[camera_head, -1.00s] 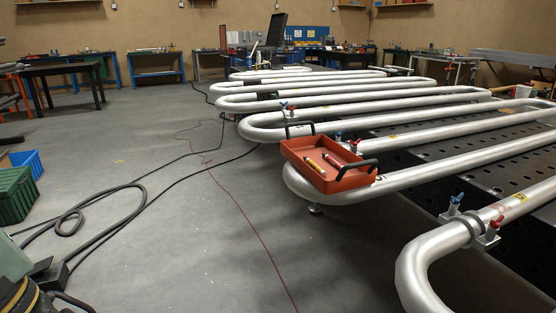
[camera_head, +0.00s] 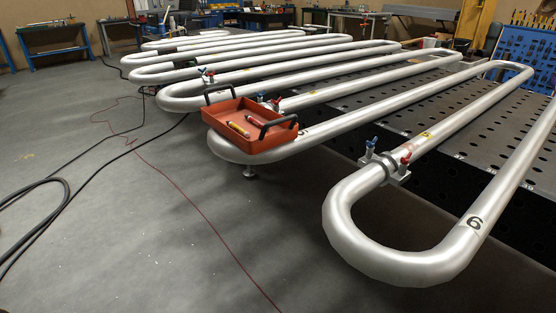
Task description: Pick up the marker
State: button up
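Two small marker-like sticks lie in an orange-red tray (camera_head: 262,150) with dark handles. One is a yellowish marker (camera_head: 238,129) on the left; the other is a red marker (camera_head: 255,121) with a pale end beside it. I cannot tell which one the task means. The tray rests on the bend of a silver pipe coil. My gripper is not in view.
Long silver serpentine pipes (camera_head: 400,262) fill the middle and right, over a black perforated table (camera_head: 450,150). Red and blue clamps (camera_head: 385,163) grip the nearest pipe. Black cables (camera_head: 60,205) and a thin red cable (camera_head: 190,203) cross the otherwise open floor at left.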

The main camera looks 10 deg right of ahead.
aim_at(231, 124)
jog(key=z, duration=1.55)
jog(key=u, duration=1.55)
jog(key=i+j+z, duration=0.1)
jog(key=z, duration=0.35)
jog(key=j+z, duration=0.25)
jog(key=z, duration=0.2)
jog(key=i+j+z, duration=0.2)
jog(key=j, duration=0.4)
jog(key=j+z, duration=0.2)
jog(key=j, duration=0.35)
